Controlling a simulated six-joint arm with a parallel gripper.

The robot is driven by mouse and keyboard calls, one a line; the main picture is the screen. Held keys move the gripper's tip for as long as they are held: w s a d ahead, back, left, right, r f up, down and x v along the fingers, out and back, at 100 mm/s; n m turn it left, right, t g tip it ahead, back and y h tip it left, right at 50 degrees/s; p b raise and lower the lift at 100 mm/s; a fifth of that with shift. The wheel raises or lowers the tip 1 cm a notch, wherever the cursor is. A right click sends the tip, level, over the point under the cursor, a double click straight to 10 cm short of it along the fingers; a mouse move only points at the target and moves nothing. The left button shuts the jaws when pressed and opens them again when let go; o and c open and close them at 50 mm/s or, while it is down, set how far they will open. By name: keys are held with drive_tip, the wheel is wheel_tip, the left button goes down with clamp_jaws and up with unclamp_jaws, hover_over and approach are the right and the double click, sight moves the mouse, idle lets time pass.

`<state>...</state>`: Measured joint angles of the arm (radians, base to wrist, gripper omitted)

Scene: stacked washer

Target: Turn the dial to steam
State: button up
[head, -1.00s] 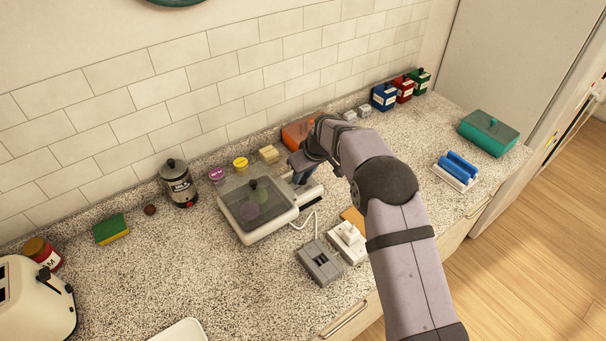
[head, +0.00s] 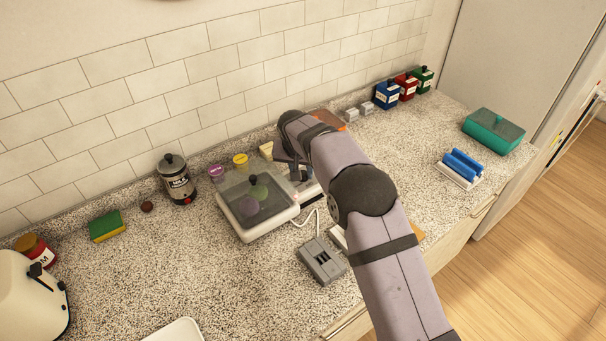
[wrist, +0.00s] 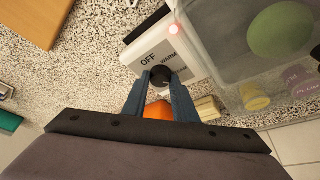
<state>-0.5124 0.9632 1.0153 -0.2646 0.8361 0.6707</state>
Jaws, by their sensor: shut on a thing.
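The cooker (head: 240,227) is a white box with a clear lid, and green and purple round items show inside. In the wrist view its white control panel (wrist: 137,57) carries the words OFF and what looks like WARM, and a small red light glows near its corner. The black dial (wrist: 160,76) sits on this panel. My gripper (wrist: 160,80) has its two blue-grey fingers on either side of the dial, shut on it. In the head view my arm hides the dial and most of the panel.
A grey socket block (head: 321,261) with a white cord stands in front of the cooker. Purple (head: 216,171) and yellow (head: 240,160) cups stand behind it. A kettle-like jar (head: 177,180) is at its left.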

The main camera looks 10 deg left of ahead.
drive_tip(key=m+h, duration=0.1)
drive_tip(key=m, duration=0.2)
drive_tip(key=shift+a+m, duration=0.15)
drive_tip(key=shift+m, duration=0.15)
drive_tip(key=shift+m+g+h+p, duration=0.4)
drive_tip(key=shift+m+h+p, duration=0.1)
drive_tip(key=shift+m+p, duration=0.35)
drive_tip(key=shift+m, duration=0.35)
drive_tip(key=o, duration=1)
drive_tip(key=shift+o, duration=0.2)
drive_tip(key=b+v, duration=0.2)
drive_tip(key=v, duration=0.5)
drive_tip(key=shift+a, duration=0.15)
drive_tip(key=shift+r, duration=0.15)
